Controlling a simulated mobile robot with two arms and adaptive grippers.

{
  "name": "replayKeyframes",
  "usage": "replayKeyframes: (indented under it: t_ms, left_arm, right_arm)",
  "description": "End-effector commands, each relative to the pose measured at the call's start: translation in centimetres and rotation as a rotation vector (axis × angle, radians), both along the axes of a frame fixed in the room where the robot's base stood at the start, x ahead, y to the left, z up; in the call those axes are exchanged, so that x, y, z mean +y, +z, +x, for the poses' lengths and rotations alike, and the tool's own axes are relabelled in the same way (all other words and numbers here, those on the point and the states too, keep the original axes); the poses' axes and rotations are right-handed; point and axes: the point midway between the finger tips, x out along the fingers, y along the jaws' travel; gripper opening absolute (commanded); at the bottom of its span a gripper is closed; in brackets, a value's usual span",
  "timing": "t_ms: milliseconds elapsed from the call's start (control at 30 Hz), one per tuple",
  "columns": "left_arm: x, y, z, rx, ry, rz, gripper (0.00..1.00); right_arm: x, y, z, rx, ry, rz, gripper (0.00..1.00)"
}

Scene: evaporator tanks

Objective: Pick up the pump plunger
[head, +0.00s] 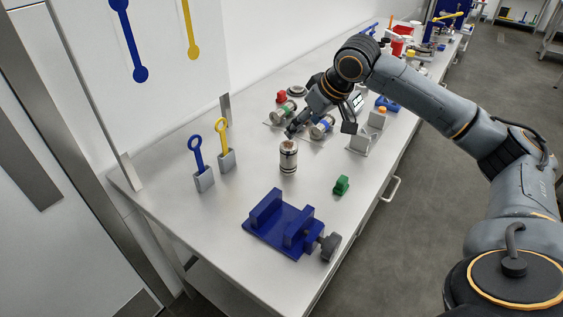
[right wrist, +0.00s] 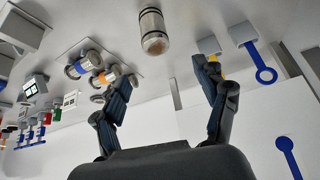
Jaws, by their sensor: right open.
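A metal cylinder (head: 288,158) with a dark band and a copper-coloured top stands upright on the steel bench. I cannot tell for sure whether it is the pump plunger. My right gripper (head: 291,132) is just above and behind it in the head view, apart from it and empty. In the right wrist view the cylinder (right wrist: 153,32) shows beyond the open fingers of my right gripper (right wrist: 162,72), roughly between them, with its coppery end visible. My left gripper is in neither view.
Blue (head: 196,153) and yellow (head: 222,135) ring-handled tools stand in grey holders at left. Banded cylindrical parts (head: 320,127) lie behind the gripper. Bench between vise and holders is clear.

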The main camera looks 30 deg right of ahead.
Motion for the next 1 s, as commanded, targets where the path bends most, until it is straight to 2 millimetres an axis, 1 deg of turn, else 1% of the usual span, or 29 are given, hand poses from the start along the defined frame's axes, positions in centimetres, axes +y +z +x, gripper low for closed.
replayKeyframes:
  t_ms: [200,300,400,467,567,700,833,1000]
  left_arm:
    - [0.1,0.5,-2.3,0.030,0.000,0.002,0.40]
    - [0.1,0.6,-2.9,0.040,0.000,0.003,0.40]
    - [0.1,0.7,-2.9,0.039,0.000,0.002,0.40]
    - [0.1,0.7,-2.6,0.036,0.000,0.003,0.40]
    - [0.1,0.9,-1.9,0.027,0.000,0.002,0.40]
    - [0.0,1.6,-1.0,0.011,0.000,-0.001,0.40]
    - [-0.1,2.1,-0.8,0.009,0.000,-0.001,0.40]
    - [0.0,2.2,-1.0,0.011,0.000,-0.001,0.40]
  right_arm:
    - [0.4,-3.4,2.0,0.004,0.001,0.002,0.73]
    - [0.6,-5.0,2.8,0.003,0.001,0.001,0.73]
    - [0.7,-6.2,3.5,0.002,0.000,0.000,0.73]
    - [0.7,-6.6,3.8,0.000,0.000,0.000,0.73]
    - [0.7,-7.0,4.0,0.001,0.001,-0.001,0.73]
    - [0.5,-8.5,4.7,0.004,0.001,0.000,0.73]
    - [0.4,-10.4,5.6,0.003,0.002,0.001,0.73]
    - [0.5,-11.5,6.3,0.001,0.003,-0.002,0.73]
